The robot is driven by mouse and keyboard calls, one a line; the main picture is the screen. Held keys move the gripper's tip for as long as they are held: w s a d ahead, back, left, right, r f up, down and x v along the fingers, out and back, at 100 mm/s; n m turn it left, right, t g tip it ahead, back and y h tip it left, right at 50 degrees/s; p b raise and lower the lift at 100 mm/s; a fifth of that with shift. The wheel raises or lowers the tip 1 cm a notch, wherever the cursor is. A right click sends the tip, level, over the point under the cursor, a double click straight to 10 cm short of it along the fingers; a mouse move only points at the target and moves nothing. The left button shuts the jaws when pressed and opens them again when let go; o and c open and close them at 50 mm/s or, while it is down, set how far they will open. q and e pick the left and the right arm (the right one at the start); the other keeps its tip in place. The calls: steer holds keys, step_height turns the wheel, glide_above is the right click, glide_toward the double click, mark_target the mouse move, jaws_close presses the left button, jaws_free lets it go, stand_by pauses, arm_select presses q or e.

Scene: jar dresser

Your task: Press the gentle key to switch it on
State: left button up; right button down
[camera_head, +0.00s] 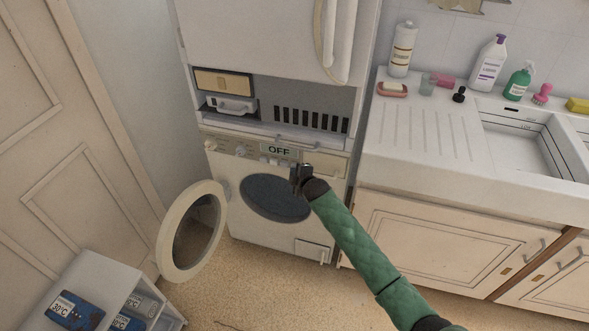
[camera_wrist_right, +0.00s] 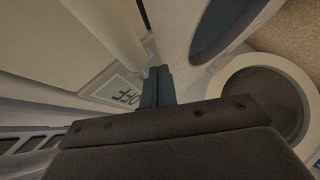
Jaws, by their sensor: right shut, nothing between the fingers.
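A white washing machine (camera_head: 276,235) stands under a cabinet, its round door (camera_head: 190,232) swung open to the left. Its control panel has a display reading OFF (camera_head: 280,150), with a row of small keys (camera_head: 270,161) just below it and a knob (camera_head: 241,151) to the left. I cannot read which key is the gentle one. My right gripper (camera_head: 297,170) is shut and empty, in front of the panel just below and right of the display. In the right wrist view the shut fingers (camera_wrist_right: 157,80) point towards the panel beside the OFF display (camera_wrist_right: 126,95). My left gripper is not in view.
A counter with a sink (camera_head: 525,140) stands to the right, with bottles (camera_head: 401,50), a green soap dispenser (camera_head: 519,82) and sponges along its back. A low white shelf (camera_head: 97,277) with blue packages is at the lower left. The floor before the machine is clear.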

steer(key=shift+w, duration=0.2)
steer(key=shift+w+d, duration=0.15)
steer(key=shift+w, duration=0.1)
stand_by(0.4)
steer(key=shift+r, duration=0.1)
steer(key=shift+s+p, duration=0.35)
steer(key=shift+p, duration=0.05)
steer(key=shift+s, duration=0.1)
steer(key=shift+s+a+p, duration=0.35)
steer(key=shift+s+p, duration=0.1)
steer(key=shift+s, duration=0.5)
steer(key=shift+s+a+p, duration=0.35)
steer(key=shift+s+p, duration=0.15)
steer(key=shift+s, duration=0.4)
steer(key=shift+s+a+p, duration=0.35)
steer(key=shift+s+p, duration=0.1)
steer(key=shift+s, duration=0.5)
